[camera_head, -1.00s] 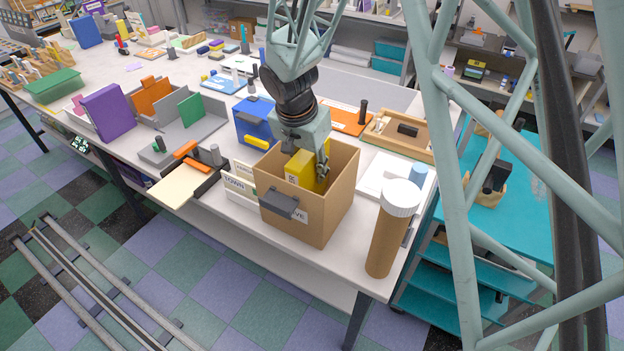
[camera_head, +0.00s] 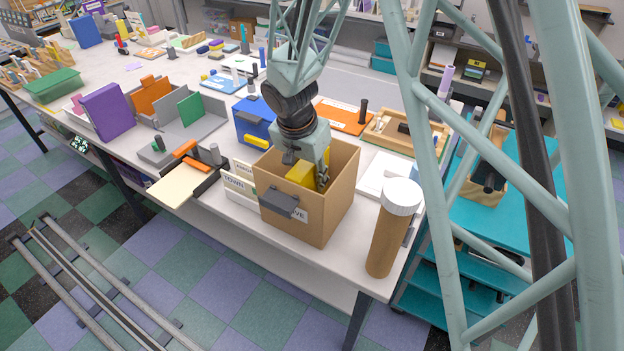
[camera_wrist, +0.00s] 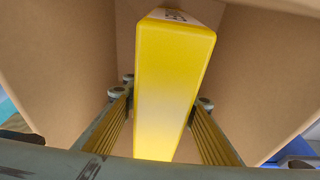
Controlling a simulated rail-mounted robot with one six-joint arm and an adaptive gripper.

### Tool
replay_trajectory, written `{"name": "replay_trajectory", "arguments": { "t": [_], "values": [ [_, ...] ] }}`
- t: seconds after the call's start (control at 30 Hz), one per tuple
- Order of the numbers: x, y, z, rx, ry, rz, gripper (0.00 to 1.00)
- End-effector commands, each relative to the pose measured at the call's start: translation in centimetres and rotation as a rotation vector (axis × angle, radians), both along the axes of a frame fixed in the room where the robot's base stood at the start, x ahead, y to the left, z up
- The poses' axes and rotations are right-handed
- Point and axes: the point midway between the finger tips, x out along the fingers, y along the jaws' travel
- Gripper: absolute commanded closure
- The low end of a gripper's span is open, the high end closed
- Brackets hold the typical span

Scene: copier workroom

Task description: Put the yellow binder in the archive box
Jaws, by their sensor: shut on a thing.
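The yellow binder (camera_head: 301,172) is inside the open brown archive box (camera_head: 328,218), with its top part showing near the rim in the head view. The wrist view shows the yellow binder (camera_wrist: 172,75) upright between my fingers, with cardboard walls (camera_wrist: 68,65) around it. My gripper (camera_head: 308,168) reaches down into the box from above and is shut on the binder; its fingers (camera_wrist: 162,105) flank the binder's sides. The binder's lower end is hidden, so I cannot tell whether it touches the box floor.
A brown tube with a white cap (camera_head: 392,230) stands right of the box. A blue box (camera_head: 255,120) and a wooden tray (camera_head: 405,132) are behind it. White labelled boxes (camera_head: 240,182) stand at its left. The table's front edge is close.

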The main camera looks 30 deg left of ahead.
Motion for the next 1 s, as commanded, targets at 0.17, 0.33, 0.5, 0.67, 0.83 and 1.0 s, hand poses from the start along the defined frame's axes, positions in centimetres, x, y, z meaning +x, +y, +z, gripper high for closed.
{"name": "replay_trajectory", "arguments": {
  "t": [0.17, 0.33, 0.5, 0.67, 0.83, 1.0],
  "values": [
    [0.04, 0.04, -0.19, 0.001, -0.001, 0.000, 1.00],
    [0.00, 0.01, -0.27, 0.000, 0.000, 0.000, 0.69],
    [0.01, 0.00, -0.27, 0.000, 0.000, 0.000, 0.61],
    [0.00, 0.00, -0.28, 0.000, 0.000, 0.000, 0.61],
    [0.00, 0.00, -0.21, 0.000, 0.000, 0.000, 0.61],
    [0.00, -0.01, 0.05, 0.000, 0.000, 0.000, 0.61]
  ]
}}
